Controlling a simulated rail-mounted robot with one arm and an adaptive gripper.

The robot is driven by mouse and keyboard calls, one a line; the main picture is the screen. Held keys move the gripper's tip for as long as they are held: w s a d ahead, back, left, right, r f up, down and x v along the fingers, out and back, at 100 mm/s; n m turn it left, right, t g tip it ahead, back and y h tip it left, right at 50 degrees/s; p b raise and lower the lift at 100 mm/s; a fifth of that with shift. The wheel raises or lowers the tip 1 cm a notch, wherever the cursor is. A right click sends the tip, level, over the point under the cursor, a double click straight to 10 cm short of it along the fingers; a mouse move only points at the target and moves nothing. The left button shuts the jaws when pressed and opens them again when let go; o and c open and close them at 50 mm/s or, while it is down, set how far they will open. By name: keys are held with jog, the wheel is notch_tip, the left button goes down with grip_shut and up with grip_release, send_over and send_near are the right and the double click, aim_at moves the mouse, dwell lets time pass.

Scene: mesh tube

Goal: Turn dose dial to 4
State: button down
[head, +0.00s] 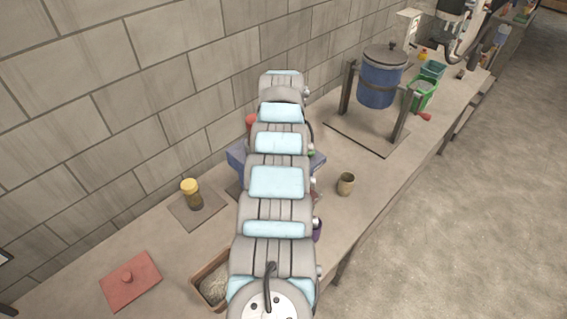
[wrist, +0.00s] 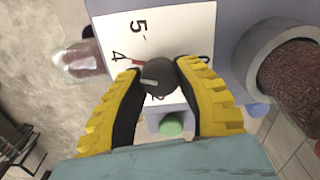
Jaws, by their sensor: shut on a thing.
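In the wrist view a dark round dial knob (wrist: 158,84) sits on a white panel (wrist: 170,28) of a blue-grey box. The numerals 5 and 4 show above and left of the knob; another mark at the right is partly covered. A small red mark shows beside the knob, on the side of the 4; the knob has a pale bar on its face. My gripper (wrist: 158,72), with yellow and black fingers, is shut on the knob from both sides. In the head view my arm hides the gripper and most of the blue box (head: 236,157).
A green button (wrist: 171,124) is just below the knob. A grey tube with brown mesh (wrist: 292,75) stands close at the right. In the head view a yellow-lidded jar (head: 191,192), a small cup (head: 346,184) and a blue tank (head: 380,82) stand on the bench.

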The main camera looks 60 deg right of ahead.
jog(key=shift+f+m, duration=0.1)
jog(key=shift+m, duration=0.2)
jog(key=c, duration=0.7)
grip_release()
jog(key=shift+o, duration=0.2)
notch_tip(320, 180, up, 12)
dwell(0.5)
